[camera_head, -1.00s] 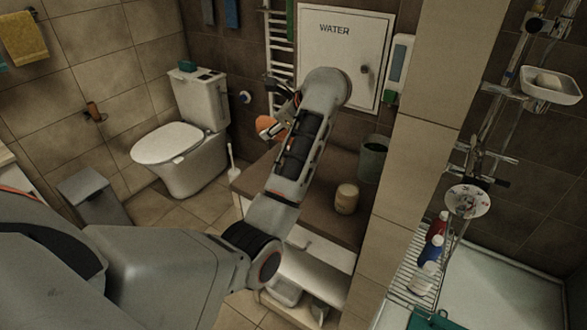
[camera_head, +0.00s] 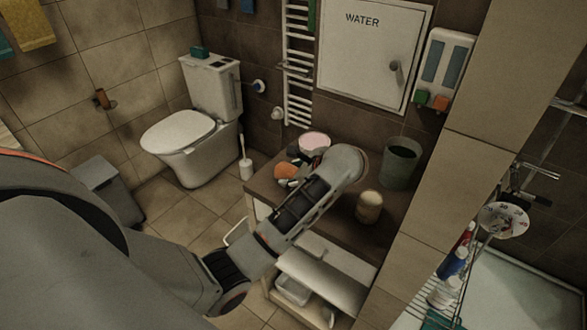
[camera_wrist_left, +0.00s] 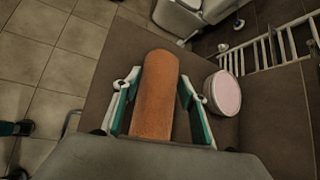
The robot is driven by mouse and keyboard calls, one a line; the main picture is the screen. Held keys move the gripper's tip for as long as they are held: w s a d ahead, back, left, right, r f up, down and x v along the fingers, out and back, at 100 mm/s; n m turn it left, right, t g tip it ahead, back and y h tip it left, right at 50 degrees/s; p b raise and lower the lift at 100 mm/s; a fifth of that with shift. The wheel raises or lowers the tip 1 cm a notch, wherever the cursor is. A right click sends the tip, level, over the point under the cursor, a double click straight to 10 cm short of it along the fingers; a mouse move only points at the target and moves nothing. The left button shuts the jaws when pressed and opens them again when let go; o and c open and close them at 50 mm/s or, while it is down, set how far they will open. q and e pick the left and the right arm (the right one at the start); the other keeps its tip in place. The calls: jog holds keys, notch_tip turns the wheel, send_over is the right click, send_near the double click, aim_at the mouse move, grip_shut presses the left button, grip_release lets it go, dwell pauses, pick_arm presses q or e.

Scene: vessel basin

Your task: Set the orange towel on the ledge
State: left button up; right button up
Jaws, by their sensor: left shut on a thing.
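The orange towel (camera_wrist_left: 153,92) is a roll between the two fingers of my left gripper (camera_wrist_left: 157,85) in the left wrist view. The gripper is shut on it. In the head view the orange towel (camera_head: 286,171) shows as a small patch beside my left gripper (camera_head: 291,168), partly hidden by my arm. Both are over the far left part of a brown ledge (camera_head: 400,212), which also shows in the left wrist view (camera_wrist_left: 112,58). I cannot tell whether the towel touches the ledge. My right gripper is not seen in the head view.
A bowl with a pink inside (camera_head: 315,141) stands close to the towel. A tan jar (camera_head: 369,207) and a grey-green bin (camera_head: 400,163) stand further right on the ledge. A towel radiator (camera_head: 298,65) and wall pillar (camera_head: 450,190) flank it. A toilet (camera_head: 190,145) stands left.

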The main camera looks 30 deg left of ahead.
pick_arm(q)
jog(key=shift+f, duration=0.2)
jog(key=shift+s+d+r, duration=0.15)
jog(key=o, duration=1.2)
jog(key=shift+c, duration=0.2)
jog(key=shift+r, duration=0.1)
